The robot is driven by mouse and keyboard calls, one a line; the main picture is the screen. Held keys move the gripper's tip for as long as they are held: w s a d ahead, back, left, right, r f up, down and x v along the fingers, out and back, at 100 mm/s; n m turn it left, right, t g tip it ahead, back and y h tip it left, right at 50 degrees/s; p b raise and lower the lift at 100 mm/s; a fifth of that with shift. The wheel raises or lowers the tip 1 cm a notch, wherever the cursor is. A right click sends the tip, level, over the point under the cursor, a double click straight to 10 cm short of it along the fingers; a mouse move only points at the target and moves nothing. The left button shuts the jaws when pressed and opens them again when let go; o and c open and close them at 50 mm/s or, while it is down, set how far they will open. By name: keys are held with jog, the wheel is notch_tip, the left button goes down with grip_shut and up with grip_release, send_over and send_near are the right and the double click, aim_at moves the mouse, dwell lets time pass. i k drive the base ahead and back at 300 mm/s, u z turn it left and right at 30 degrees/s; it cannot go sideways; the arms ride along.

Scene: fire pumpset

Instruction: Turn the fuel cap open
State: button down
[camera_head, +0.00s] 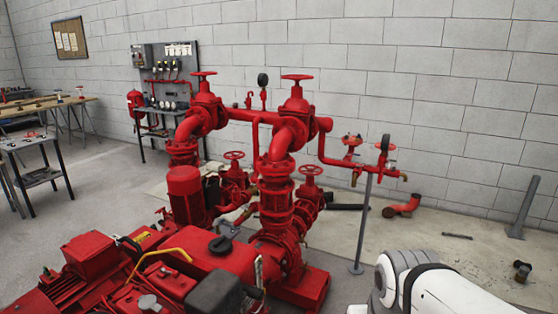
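A round black cap (220,245), which looks like the fuel cap, sits on top of the red tank (195,259) of the engine at the lower middle. I cannot tell from this view whether it is tight or loose. A smaller grey round cap (148,302) shows lower on the engine, near the bottom edge. White links of my arm show at the bottom right, apart from the tank. My gripper is not in view.
Red pump pipes with valve handwheels (297,77) rise behind the tank. A yellow bent bar (162,254) is left of the cap, and a dark box (215,294) is in front. A thin grey post (362,225) stands right of the pipes.

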aim_at(222, 245)
jog(key=z, duration=0.35)
jog(key=i, duration=1.05)
jog(key=u, duration=0.4)
